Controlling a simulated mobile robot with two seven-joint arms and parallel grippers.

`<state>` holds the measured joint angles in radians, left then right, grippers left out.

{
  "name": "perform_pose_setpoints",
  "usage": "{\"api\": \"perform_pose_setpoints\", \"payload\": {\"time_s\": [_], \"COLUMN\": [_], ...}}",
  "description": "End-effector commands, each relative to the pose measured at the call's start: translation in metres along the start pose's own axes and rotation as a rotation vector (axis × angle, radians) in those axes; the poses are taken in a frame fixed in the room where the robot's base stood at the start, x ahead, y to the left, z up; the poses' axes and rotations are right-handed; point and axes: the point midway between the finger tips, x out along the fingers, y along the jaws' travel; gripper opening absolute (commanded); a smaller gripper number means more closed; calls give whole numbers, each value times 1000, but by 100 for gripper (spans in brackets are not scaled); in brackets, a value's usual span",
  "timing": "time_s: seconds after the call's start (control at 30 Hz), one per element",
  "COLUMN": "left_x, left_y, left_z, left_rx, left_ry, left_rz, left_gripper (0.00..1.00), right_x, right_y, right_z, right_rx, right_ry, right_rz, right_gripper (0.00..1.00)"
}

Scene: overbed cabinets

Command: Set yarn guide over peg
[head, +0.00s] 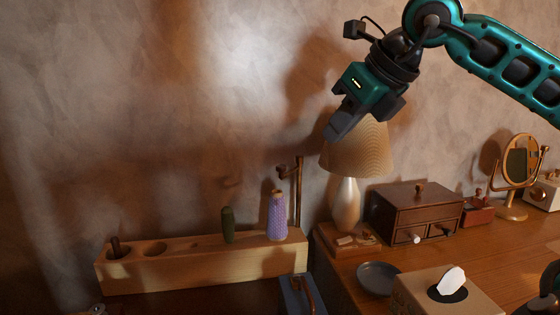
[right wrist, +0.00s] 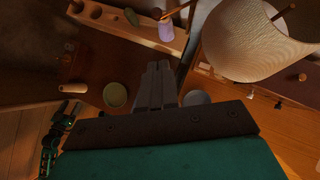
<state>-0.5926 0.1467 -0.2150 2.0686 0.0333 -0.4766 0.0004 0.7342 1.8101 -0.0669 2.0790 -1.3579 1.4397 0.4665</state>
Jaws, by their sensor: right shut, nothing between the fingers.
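The cone (right wrist: 166,27) and green piece (right wrist: 131,17) also show in the right wrist view. My right gripper (head: 337,130) is shut and empty, high in front of the lamp shade. My left gripper (right wrist: 68,108) shows small and dark in the right wrist view; its jaws are unclear.
A lamp (head: 346,200) stands right of the rack. A grey bowl (head: 378,278) sits in front. A blue item (head: 297,295) is below the rack's right end.

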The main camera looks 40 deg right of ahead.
Motion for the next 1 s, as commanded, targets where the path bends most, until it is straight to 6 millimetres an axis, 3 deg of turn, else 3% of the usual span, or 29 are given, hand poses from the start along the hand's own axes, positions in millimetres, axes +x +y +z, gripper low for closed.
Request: {"api": "perform_pose_setpoints", "payload": {"time_s": [0.23,0.47,0.7,1.0], "left_x": [-1,-10,-23,-26], "left_y": [-1,-1,0,1], "left_z": [1,-11,-31,-37], "left_rx": [7,9,9,6], "left_ry": [-4,-6,-5,-3], "left_rz": [0,0,0,0], "left_gripper": [75,75,75,75], "right_x": [46,95,108,124], "right_y": [2,2,2,1], "right_z": [-1,1,16,25], "right_rx": [-2,0,-1,0], "right_ry": [6,5,0,-1], "right_rz": [7,9,8,4], "right_gripper": [0,0,0,0]}}
